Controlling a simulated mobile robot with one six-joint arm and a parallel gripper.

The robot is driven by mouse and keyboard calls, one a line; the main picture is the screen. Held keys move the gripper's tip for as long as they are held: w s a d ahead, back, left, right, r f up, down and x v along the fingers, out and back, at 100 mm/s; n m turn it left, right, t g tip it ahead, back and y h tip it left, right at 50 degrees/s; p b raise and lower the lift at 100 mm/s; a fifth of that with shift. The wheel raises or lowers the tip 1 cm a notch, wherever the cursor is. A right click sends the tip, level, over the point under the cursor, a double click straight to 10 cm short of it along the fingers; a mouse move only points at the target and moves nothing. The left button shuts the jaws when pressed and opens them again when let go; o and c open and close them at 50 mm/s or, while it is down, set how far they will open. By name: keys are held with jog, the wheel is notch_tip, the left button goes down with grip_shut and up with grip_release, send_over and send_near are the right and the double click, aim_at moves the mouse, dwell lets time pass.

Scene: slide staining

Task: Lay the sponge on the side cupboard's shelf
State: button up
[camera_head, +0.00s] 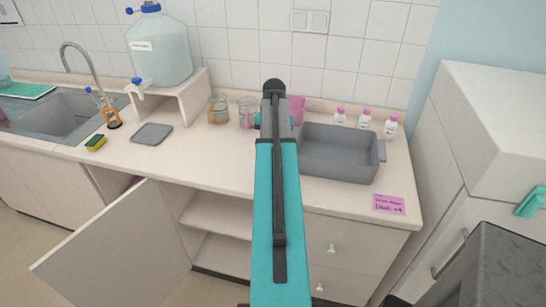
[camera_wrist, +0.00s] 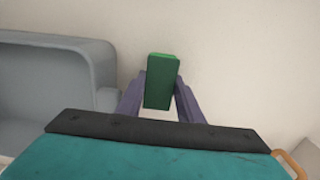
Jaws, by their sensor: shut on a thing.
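In the wrist view my gripper (camera_wrist: 160,92) is shut on a green block (camera_wrist: 162,80), its two purple fingers on either side of it. I cannot tell from its visible faces whether it is a sponge. In the head view my arm hides the gripper and the block. A yellow sponge with a dark green top (camera_head: 95,142) lies on the counter beside the sink, apart from my arm. Below the counter an open cupboard shows a pale shelf (camera_head: 218,216), partly covered by my arm; its visible part looks bare.
The open cupboard door (camera_head: 115,250) juts out at the lower left. A white cabinet (camera_head: 490,130) stands at the right. The front-left counter is mostly clear.

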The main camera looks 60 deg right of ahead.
jog(key=shift+s+f, duration=0.15)
jog(key=shift+f, duration=0.45)
jog(key=shift+f+b, duration=0.25)
jog(key=shift+b, duration=0.15)
jog(key=shift+f, duration=0.15)
jog(key=o, duration=0.8)
notch_tip(320, 180, up, 12)
jog(key=p, duration=0.7)
jog(key=shift+p, duration=0.4)
